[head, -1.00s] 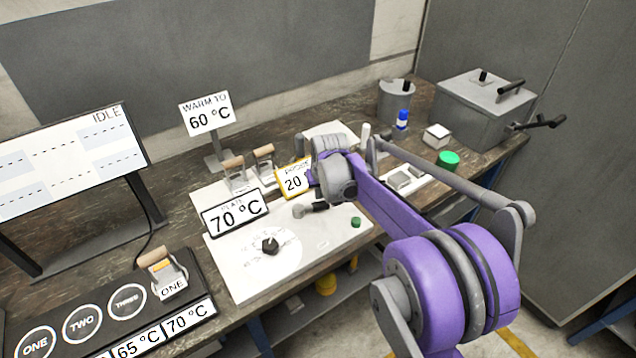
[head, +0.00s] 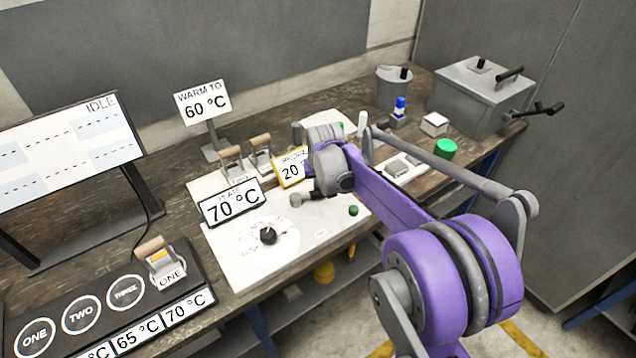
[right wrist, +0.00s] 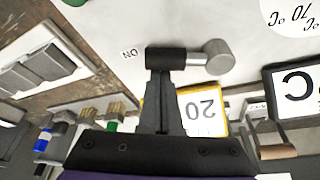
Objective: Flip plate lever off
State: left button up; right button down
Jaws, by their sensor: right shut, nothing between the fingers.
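The plate lever has a round grey pivot (right wrist: 215,57) and a black handle (right wrist: 172,60) in the right wrist view. The handle points left, toward the printed word ON. In the head view the lever (head: 298,199) lies on the white plate panel (head: 235,262), behind the black dial (head: 267,236). My right gripper (right wrist: 163,76) is shut and empty. Its fingertips overlap the handle in the wrist view; I cannot tell whether they touch it. In the head view my purple right arm hides most of this gripper. My left gripper is not in view.
The plate display (head: 232,202) reads 70 °C, and a yellow-framed sign (head: 291,168) reads 20. A green cylinder (head: 446,149) and a grey box (head: 480,100) are farther right. The panel around the dial is clear.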

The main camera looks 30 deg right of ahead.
jog(key=shift+s+m, duration=0.15)
jog(key=shift+m, duration=0.15)
jog(key=s+m, duration=0.1)
jog(key=m+h, duration=0.1)
jog(key=shift+s+a+f+m+g+b, duration=0.1)
jog(key=shift+s+a+m+g+b, duration=0.2)
jog(key=shift+s+m, duration=0.1)
jog(key=s+m, duration=0.1)
jog(key=m, duration=0.1)
jog(key=s+a+m+g+h, duration=0.1)
jog(key=shift+m, duration=0.4)
jog(key=m, duration=0.1)
jog(key=s+a+m+g, duration=0.1)
jog(key=m, duration=0.1)
jog(key=shift+a, duration=0.3)
jog(key=shift+s+a, duration=0.4)
jog(key=shift+a, duration=0.35)
